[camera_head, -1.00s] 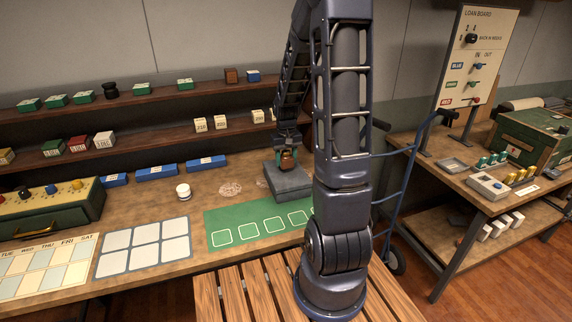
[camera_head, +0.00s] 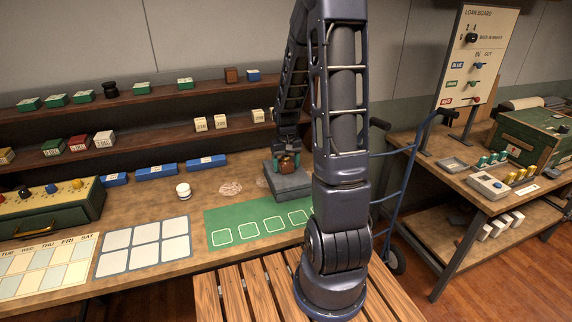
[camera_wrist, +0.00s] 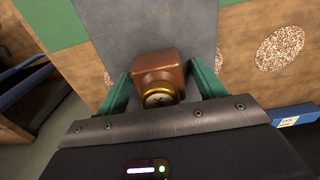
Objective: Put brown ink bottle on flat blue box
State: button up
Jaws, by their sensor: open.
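My gripper (camera_wrist: 160,93) is open, with one green finger on each side of the bottle. In the head view the gripper (camera_head: 286,163) is low over the box. I cannot tell whether a finger still touches the bottle or whether the bottle stands fully upright.
A green mat (camera_head: 238,219) with white squares lies in front of the box. Speckled round patches (camera_head: 229,188) are beside the box. Shelves (camera_head: 140,97) run behind. A hand truck (camera_head: 404,180) stands right.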

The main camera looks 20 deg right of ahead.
aim_at(286, 156)
notch_tip(286, 156, up, 11)
jog(key=shift+r, duration=0.1)
jog(key=shift+s+a+r, duration=0.1)
jog(key=shift+s+r, duration=0.05)
jog(key=shift+r, duration=0.65)
jog(key=s+a+r+t, duration=0.2)
jog(key=s+r, duration=0.4)
jog(key=s, duration=0.5)
jog(key=s+a+r+t, duration=0.2)
jog(key=s+r, duration=0.5)
jog(key=s, duration=0.4)
jog(key=shift+s+t, duration=0.15)
jog(key=shift+t, duration=0.15)
jog(key=shift+d, duration=0.1)
